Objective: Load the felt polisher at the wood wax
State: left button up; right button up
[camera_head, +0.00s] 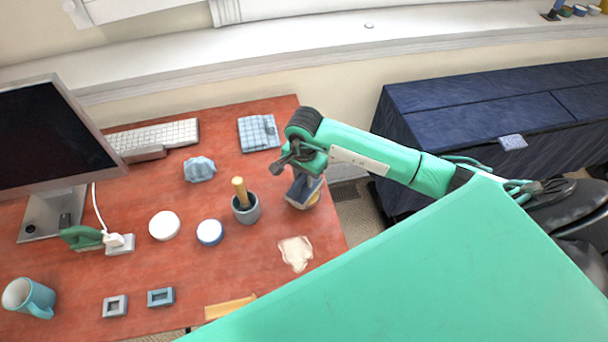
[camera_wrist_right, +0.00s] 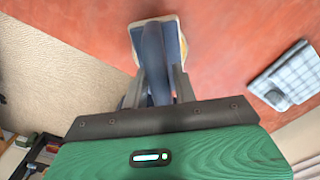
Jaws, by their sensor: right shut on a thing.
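My right gripper (camera_head: 302,172) is shut on the felt polisher (camera_head: 303,191), a dark blue block with a handle and a cream-yellow pad edge below. The right wrist view shows the fingers on both sides of the blue handle (camera_wrist_right: 153,55); the pad faces down over the desk's right edge, and its gap to the desk cannot be told. Two round tins with pale tops stand left of it: a white one (camera_head: 164,226) and a blue-sided one (camera_head: 210,232). I cannot tell which is the wood wax. My left gripper is not in view.
A grey cup with a wooden-handled tool (camera_head: 245,206) stands between the polisher and the tins. A crumpled blue cloth (camera_head: 199,169), a folded checked cloth (camera_head: 259,133) and a cream patch (camera_head: 296,253) lie on the red desk (camera_head: 180,285). A monitor (camera_head: 50,140) and mug (camera_head: 29,298) are left.

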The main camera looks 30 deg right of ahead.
jog(key=shift+f+b, duration=0.3)
jog(key=shift+f, duration=0.05)
jog(key=shift+f+b, duration=0.1)
jog(key=shift+b, duration=0.2)
dwell(1.7)
jog(key=shift+r+p, duration=1.6)
jog(key=shift+r, duration=2)
jog(key=shift+a+r, duration=0.1)
jog(key=shift+r, duration=0.15)
jog(key=s+a+r+n, duration=0.3)
jog(key=s+r+n, duration=0.2)
jog(key=r+n, duration=0.5)
jog(key=shift+s+a+n, duration=0.15)
jog(key=shift+s+n, duration=0.15)
jog(key=shift+n, duration=0.9)
